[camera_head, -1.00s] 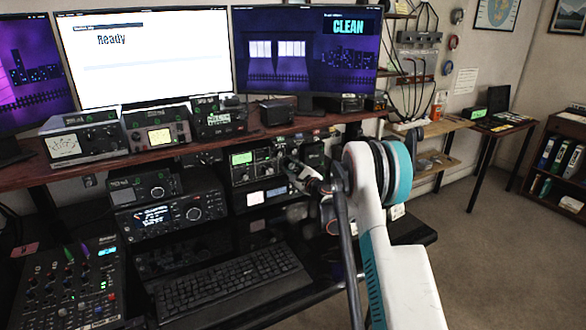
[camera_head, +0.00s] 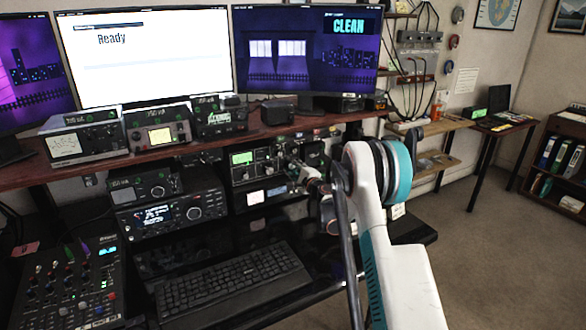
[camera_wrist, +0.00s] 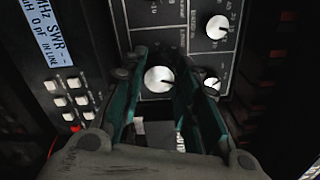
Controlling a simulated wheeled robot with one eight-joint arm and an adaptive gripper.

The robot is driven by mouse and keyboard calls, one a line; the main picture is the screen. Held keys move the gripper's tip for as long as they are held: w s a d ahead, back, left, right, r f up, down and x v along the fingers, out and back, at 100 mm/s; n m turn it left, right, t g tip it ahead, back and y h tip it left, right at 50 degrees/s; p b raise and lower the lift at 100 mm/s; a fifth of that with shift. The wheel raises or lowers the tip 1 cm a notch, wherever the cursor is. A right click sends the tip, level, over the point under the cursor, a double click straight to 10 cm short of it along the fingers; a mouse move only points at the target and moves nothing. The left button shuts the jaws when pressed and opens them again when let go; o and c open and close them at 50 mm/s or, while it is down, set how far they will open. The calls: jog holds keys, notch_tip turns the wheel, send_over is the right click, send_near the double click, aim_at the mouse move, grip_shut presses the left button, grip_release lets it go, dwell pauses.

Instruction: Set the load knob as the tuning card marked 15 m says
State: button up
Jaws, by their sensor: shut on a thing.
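The tuner (camera_head: 242,158), a dark box with a lit green display, sits under the shelf. In the wrist view its face shows a pale round knob (camera_wrist: 159,79) between my fingertips. My gripper (camera_wrist: 160,76) is shut on this knob, with one dark green finger on each side. Another pale knob (camera_wrist: 217,27) is at upper right, and a smaller one (camera_wrist: 212,86) is partly hidden beside the right finger. The labels are too small or turned to read, so I cannot tell which is the load knob. I cannot make out the card marked 15 m.
Several square buttons (camera_wrist: 68,100) and a lit SWR display (camera_wrist: 50,38) are left of my fingers. The wooden shelf (camera_head: 215,150) runs above the tuner. A keyboard (camera_head: 235,283) lies in front, and another radio (camera_head: 170,212) stands to the left.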

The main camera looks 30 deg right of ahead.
jog(key=o, duration=1.1)
jog(key=shift+c, duration=0.2)
jog(key=shift+s, duration=0.1)
jog(key=s, duration=1.2)
jog(key=shift+d, duration=0.15)
jog(key=shift+w, duration=0.1)
